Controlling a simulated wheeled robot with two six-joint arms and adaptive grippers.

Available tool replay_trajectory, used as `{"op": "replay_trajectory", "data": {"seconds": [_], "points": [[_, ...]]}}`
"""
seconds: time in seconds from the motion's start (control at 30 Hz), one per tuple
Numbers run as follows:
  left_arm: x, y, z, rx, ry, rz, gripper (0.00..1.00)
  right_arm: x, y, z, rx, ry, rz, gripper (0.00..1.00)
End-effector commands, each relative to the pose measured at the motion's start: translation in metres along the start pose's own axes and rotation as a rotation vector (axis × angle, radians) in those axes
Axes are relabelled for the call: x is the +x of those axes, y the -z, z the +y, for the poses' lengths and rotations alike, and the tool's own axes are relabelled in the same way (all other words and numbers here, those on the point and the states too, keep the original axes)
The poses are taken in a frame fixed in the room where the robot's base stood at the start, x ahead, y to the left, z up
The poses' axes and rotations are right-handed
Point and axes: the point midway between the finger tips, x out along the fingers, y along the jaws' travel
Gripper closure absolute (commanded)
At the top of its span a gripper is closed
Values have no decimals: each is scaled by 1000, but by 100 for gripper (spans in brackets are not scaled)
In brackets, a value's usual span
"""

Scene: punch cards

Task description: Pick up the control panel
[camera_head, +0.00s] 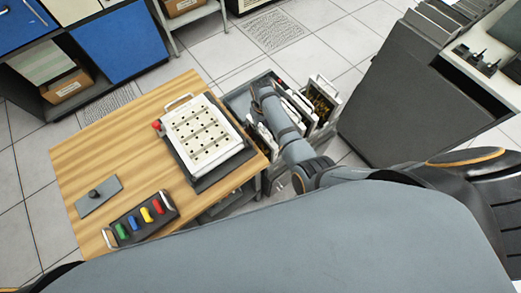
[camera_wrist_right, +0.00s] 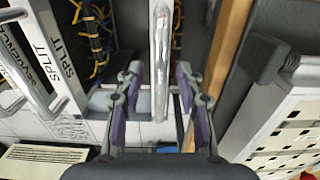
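Control panels with wiring and metal handles stand upright in a grey rack beside the table; one panel (camera_head: 322,95) shows at the rack's right in the head view. In the right wrist view a pale metal handle (camera_wrist_right: 160,25) runs between the fingers of my right gripper (camera_wrist_right: 160,75). The fingers are open, with gaps on both sides of the handle. Left of it stand panels with white edges, one labelled "SPLIT" (camera_wrist_right: 52,62). In the head view my right forearm covers part of the rack and hides the fingertips. My left gripper is not in view.
A wooden table (camera_head: 85,160) carries a white board with holes (camera_head: 205,135) in a dark frame, a strip of coloured switches (camera_head: 140,218) and a grey plate with a knob (camera_head: 98,196). A dark cabinet (camera_head: 395,110) stands right of the rack.

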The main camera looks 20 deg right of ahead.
Motion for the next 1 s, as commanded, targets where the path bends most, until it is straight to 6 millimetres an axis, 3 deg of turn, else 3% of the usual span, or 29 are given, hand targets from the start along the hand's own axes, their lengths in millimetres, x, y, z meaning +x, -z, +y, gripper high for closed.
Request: {"op": "replay_trajectory", "data": {"seconds": [0.03,0.23,0.5,1.0], "points": [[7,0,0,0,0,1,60,6,0,0,0,0,1,63],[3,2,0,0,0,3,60,2,0,0,0,0,0,63],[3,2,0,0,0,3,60,2,0,0,0,0,0,100],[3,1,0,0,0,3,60,-1,3,1,0,-2,8,100]]}}
